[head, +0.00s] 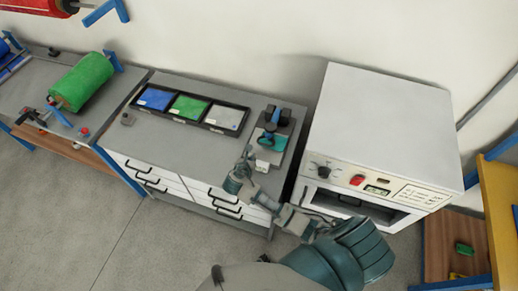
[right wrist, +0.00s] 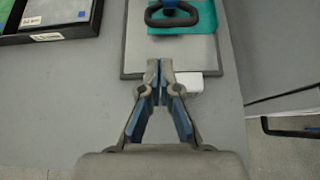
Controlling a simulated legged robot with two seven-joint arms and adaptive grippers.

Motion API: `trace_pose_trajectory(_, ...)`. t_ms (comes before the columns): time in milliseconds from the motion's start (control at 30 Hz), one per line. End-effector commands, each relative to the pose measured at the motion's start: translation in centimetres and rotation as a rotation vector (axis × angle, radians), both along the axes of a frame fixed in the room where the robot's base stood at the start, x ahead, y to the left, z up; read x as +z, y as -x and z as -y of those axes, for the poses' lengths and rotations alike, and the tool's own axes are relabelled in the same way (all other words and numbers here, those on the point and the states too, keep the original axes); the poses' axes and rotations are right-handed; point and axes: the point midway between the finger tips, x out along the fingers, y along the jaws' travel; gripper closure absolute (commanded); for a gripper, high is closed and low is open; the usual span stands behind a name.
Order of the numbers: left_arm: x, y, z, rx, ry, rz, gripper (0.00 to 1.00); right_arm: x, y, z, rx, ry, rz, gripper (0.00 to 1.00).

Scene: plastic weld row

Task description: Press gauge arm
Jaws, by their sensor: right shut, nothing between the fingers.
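The gauge (head: 280,118) stands at the right end of the grey cabinet top, with blue and dark parts above a teal piece. In the right wrist view, its black loop-shaped handle (right wrist: 152,18) is at the top, over a teal sheet (right wrist: 208,18) and a grey base plate (right wrist: 132,55). My right gripper (head: 247,152) is shut and empty at the front of the gauge. In the right wrist view, its fingertips (right wrist: 160,68) meet over the plate's near edge, apart in the picture from the handle. Whether they touch the plate I cannot tell.
A black tray (head: 246,112) with blue, green and grey samples lies left of the gauge. A white oven-like machine (head: 390,110) stands to the right. A small white block (right wrist: 190,83) sits beside the fingertips.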

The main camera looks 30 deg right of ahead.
Motion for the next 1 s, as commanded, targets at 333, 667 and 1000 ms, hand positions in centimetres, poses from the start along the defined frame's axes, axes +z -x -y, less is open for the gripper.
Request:
trace_pose_trajectory(333,-0.1,0.0,0.2,0.000,0.003,0.000,1.00,-0.4,-0.4,0.3,-0.002,-0.001,0.000,1.00)
trace_pose_trajectory(667,-0.6,0.0,0.2,0.000,0.003,0.000,1.00,-3.5,-3.4,4.0,-0.003,-0.002,0.000,1.00)
trace_pose_trajectory(1000,-0.9,0.0,0.2,0.000,0.003,-0.001,1.00,-5.4,-5.3,6.2,-0.002,-0.005,0.002,1.00)
